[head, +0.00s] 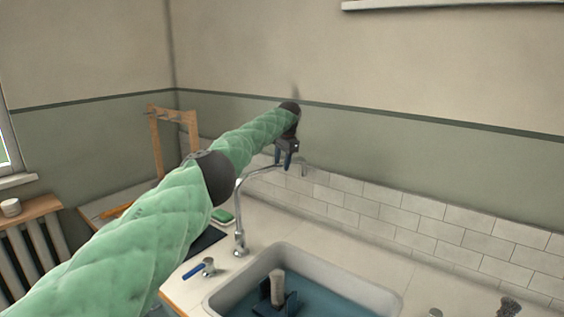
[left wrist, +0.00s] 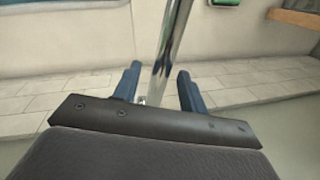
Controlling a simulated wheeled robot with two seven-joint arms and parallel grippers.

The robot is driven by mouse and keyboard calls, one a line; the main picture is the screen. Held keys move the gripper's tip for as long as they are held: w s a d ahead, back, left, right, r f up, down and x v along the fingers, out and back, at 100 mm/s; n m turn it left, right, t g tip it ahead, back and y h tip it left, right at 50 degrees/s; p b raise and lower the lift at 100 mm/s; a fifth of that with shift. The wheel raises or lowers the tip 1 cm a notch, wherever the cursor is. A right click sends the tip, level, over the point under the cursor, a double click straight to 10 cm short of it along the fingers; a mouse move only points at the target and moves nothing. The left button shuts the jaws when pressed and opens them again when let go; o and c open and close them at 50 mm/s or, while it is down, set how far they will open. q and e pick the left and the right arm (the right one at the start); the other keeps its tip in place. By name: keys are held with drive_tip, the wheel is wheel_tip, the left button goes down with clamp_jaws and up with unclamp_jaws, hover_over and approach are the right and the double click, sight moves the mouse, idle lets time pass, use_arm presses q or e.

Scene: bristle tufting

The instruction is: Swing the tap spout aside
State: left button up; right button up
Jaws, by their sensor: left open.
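The chrome tap (head: 239,240) stands at the back left corner of the sink. Its curved spout (head: 252,175) rises and reaches right toward the tiled wall, with its far end near my left gripper. My left gripper (head: 284,161) is open at the end of the green-sleeved arm, by the far part of the spout. In the left wrist view, the shiny spout (left wrist: 168,45) passes between the two blue fingers of my left gripper (left wrist: 160,72), with gaps visible on both sides. Whether either finger touches it is unclear.
A blue-handled lever (head: 195,271) is beside the tap. A green item (head: 222,216) lies behind it. A wooden rack (head: 158,140) stands at the back left.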

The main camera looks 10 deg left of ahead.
use_arm(q)
wheel_tip(320, 180, up, 8)
drive_tip(key=s+d+b, duration=0.1)
drive_tip(key=b, duration=0.1)
drive_tip(key=shift+f, duration=0.2)
use_arm(e)
drive_tip(key=shift+t+y, duration=0.3)
drive_tip(key=shift+y, duration=0.1)
drive_tip(key=a+f, duration=0.1)
drive_tip(key=w+a+f, duration=0.1)
drive_tip(key=f, duration=0.1)
drive_tip(key=shift+w+a+f, duration=0.1)
drive_tip(key=shift+w, duration=0.1)
use_arm(q)
drive_tip(key=shift+d, duration=0.1)
use_arm(e)
drive_tip(key=shift+a, duration=0.1)
use_arm(q)
drive_tip(key=shift+f, duration=0.1)
use_arm(e)
drive_tip(key=shift+s, duration=0.1)
